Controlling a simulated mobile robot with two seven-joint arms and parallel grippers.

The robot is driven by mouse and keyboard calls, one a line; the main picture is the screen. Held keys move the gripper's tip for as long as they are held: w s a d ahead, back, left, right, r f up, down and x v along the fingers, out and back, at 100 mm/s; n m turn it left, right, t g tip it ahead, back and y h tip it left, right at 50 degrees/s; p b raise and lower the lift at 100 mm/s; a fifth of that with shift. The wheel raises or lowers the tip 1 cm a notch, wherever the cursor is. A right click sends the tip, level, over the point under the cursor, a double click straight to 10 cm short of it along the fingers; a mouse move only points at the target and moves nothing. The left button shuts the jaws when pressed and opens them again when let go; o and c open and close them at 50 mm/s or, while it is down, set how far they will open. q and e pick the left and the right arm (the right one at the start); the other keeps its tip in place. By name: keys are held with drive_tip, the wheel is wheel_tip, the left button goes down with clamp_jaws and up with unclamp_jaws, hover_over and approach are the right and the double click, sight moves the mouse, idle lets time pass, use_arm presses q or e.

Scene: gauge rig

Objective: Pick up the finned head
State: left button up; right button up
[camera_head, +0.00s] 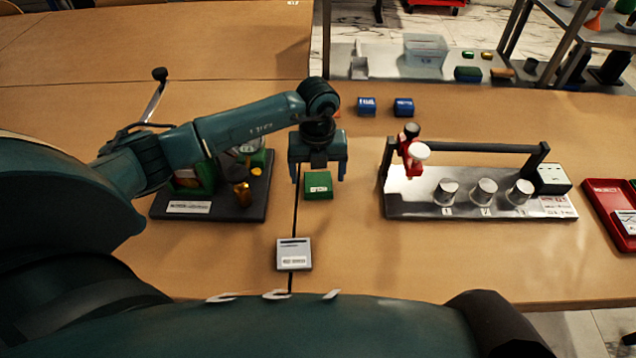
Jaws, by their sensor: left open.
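My left gripper (318,174) is open and points down, its two dark fingers apart, just behind and above a green block (318,188) with a white label. Nothing shows held between the fingers. I cannot make out fins on any part, so I cannot tell which thing is the finned head. A metal rig (420,208) stands to the right, with a dark rail (475,148) across its top. A red carriage with a white disc (419,151) hangs at the rail's left end. Several metal cylinders (483,192) stand in a row on the rig. My right gripper is out of view.
A black base plate (225,211) with green and brass parts stands left, partly behind my left arm. A grey labelled block (294,254) lies in front. Two blue blocks (403,107) lie behind. A red tray (606,222) is at far right. Table between gripper and rig is clear.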

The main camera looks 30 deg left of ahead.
sight(318, 185)
use_arm(q)
drive_tip(key=shift+d+f, duration=0.1)
drive_tip(key=shift+f, duration=1.3)
drive_tip(key=shift+c, duration=0.3)
drive_tip(key=shift+w, duration=0.1)
drive_tip(key=c, duration=1.1)
drive_tip(key=shift+r, duration=0.1)
